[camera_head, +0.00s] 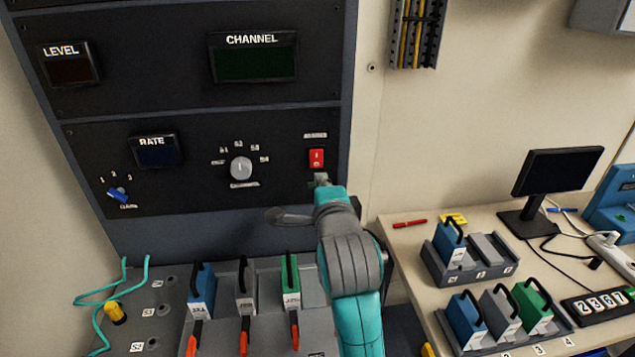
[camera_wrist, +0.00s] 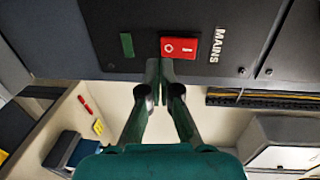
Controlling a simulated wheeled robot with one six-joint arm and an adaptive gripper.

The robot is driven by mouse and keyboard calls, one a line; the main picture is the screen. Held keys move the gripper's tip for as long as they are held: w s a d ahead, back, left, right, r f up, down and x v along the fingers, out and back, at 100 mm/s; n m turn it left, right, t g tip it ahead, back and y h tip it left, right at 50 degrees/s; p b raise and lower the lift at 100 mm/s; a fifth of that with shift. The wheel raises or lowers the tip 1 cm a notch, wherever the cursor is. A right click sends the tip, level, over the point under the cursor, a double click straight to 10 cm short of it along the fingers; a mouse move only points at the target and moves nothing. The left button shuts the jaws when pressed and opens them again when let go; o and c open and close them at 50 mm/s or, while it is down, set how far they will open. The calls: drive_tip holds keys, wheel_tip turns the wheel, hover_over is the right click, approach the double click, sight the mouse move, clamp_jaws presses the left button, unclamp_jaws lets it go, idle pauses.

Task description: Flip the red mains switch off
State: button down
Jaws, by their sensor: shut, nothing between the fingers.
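The red mains switch (camera_head: 316,157) sits on the right of the lower black rack panel. In the wrist view the same red switch (camera_wrist: 179,47) shows an O on its left half and a bar on its right half, with a MAINS label (camera_wrist: 217,45) to its right. I cannot tell which half is pressed in. My gripper (camera_head: 321,179) is shut and empty, its tips just below the switch in the head view. In the wrist view my gripper (camera_wrist: 161,68) has its fingertips close to the switch's edge; whether they touch is unclear.
A dark green rectangle (camera_wrist: 127,45) lies beside the switch on the panel. A grey knob (camera_head: 241,168) and a blue knob (camera_head: 117,195) are further left. A desk (camera_head: 400,215) with a monitor (camera_head: 560,171) is at right.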

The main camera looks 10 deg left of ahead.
drive_tip(key=f+v, duration=0.2)
drive_tip(key=v, duration=0.7)
drive_tip(key=shift+s, duration=0.4)
drive_tip(key=shift+d+f, duration=0.1)
drive_tip(key=shift+f, duration=0.05)
